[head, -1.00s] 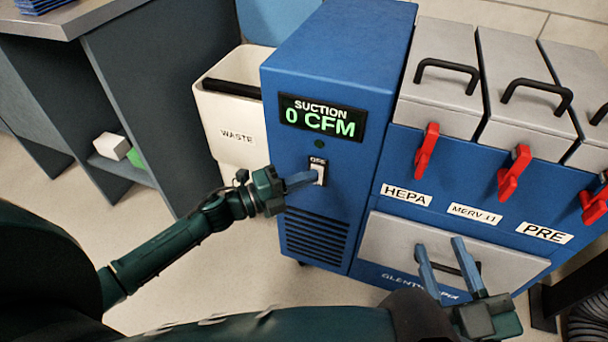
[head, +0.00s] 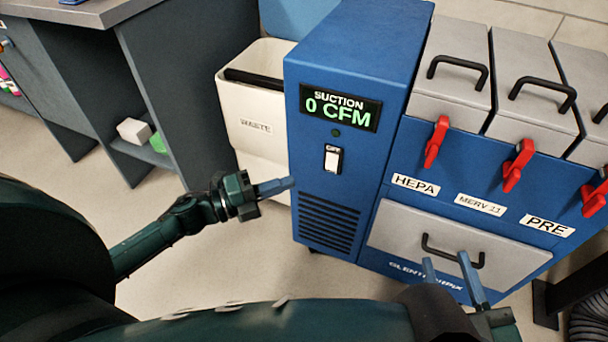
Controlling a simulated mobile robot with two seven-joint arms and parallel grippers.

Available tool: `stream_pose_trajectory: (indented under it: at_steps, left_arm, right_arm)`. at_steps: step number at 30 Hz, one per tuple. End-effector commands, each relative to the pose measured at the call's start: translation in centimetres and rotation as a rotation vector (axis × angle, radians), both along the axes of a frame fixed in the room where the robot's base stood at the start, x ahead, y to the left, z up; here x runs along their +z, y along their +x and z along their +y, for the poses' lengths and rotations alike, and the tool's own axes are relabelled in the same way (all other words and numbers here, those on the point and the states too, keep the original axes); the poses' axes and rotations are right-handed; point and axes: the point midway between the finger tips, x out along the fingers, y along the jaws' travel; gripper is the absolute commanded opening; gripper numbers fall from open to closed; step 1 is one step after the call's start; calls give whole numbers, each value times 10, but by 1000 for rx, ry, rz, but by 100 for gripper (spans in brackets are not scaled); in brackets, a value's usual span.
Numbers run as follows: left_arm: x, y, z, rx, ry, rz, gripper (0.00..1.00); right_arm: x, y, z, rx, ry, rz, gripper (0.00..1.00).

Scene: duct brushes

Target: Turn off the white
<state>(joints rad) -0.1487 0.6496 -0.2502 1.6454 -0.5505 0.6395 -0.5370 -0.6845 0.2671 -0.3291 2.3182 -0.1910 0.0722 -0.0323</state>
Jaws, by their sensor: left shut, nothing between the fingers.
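A white rocker switch (head: 332,158) in a dark frame, with a small label at its top, sits on the front of the blue suction unit (head: 340,75). The display (head: 340,107) above it reads "SUCTION 0 CFM", and a small indicator below the display looks dark. My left gripper (head: 290,184) is shut and empty, its fingertips left of and below the switch, apart from it. My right gripper (head: 447,262) is at the lower right in front of the grey drawer; its two blue fingers stand apart with nothing seen between them.
A white waste bin (head: 255,125) stands left of the unit. Grey filter lids with black handles and red latches (head: 436,142) line the right, labelled HEPA, MERV 11 and PRE. A grey drawer (head: 400,228) is below. A dark workbench (head: 175,75) is at left.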

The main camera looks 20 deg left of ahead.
Motion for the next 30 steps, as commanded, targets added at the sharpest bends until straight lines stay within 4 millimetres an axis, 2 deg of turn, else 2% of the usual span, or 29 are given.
stream_pose_trajectory:
  at_steps: [3,8,30]
  left_arm:
    - [2,-11,12,0,1,1,0]
    - [3,-17,18,0,-1,-1,0]
    - [2,-17,19,0,0,0,0]
  right_arm:
    - [2,3,-3,-14,-3,23,36]
    - [2,4,-5,-21,-4,39,36]
    - [3,1,-2,-11,0,36,36]
